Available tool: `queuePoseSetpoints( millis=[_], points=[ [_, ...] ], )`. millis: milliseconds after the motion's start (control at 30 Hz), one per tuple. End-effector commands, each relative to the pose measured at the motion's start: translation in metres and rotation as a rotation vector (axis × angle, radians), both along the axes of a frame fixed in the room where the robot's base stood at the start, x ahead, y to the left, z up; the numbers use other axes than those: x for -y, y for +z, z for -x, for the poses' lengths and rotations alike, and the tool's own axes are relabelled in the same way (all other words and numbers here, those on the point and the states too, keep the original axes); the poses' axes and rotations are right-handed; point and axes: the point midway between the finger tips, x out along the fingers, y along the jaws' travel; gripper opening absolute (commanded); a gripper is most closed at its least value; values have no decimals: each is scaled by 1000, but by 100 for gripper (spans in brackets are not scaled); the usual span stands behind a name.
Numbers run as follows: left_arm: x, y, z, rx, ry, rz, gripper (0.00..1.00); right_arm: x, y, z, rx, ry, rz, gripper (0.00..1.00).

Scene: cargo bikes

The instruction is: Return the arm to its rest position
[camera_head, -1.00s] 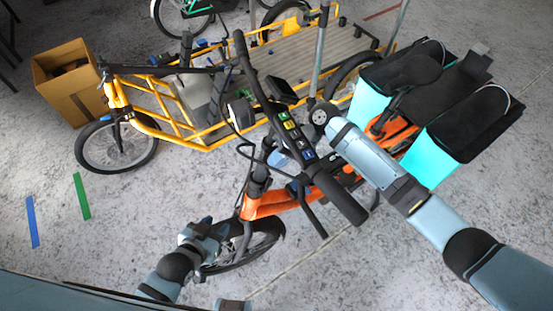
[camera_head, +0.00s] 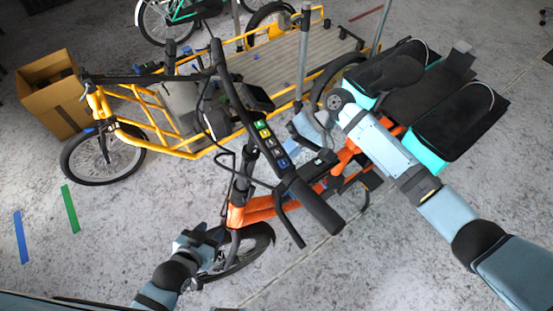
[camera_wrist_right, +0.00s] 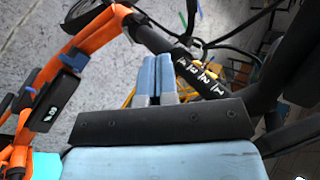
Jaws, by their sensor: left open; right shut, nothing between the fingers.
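My right arm reaches in from the right in the head view, above the orange cargo bike (camera_head: 262,212). Its gripper (camera_head: 304,124) is partly hidden and sits close to the bike's handlebar and frame. In the right wrist view the two blue fingers (camera_wrist_right: 157,75) are together with nothing between them, next to the black handlebar with its row of buttons (camera_wrist_right: 198,76). I cannot tell whether they touch it. My left gripper (camera_head: 207,236) is open and empty, low over the orange bike's front wheel (camera_head: 252,258).
The yellow cargo bike (camera_head: 160,138) with a slatted deck (camera_head: 270,75) stands behind. Black-topped turquoise bags (camera_head: 428,157) hang at the orange bike's rear. A cardboard box (camera_head: 50,98) is at the left. Floor with blue tape (camera_head: 20,237) and green tape (camera_head: 70,208) is clear.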

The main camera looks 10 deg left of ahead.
Motion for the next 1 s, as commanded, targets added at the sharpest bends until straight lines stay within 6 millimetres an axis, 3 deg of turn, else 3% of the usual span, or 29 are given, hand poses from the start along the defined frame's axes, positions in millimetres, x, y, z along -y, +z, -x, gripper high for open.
queuePoseSetpoints(
  millis=[300, 600, 767, 1000],
  points=[
    [-2, -12, 2, -10, -8, -8, 43, 29, 30, -16, 0, 0, 0, 0],
    [2, -9, 1, -6, -11, -2, 43, 31, 32, -16, 1, -2, -2, 0],
    [1, -9, 1, -4, -10, -2, 43, 26, 5, -4, 60, -60, -30, 0],
    [-1, -8, 0, -1, -7, -4, 43, 33, -68, 32, 328, -282, -75, 0]
  ],
)
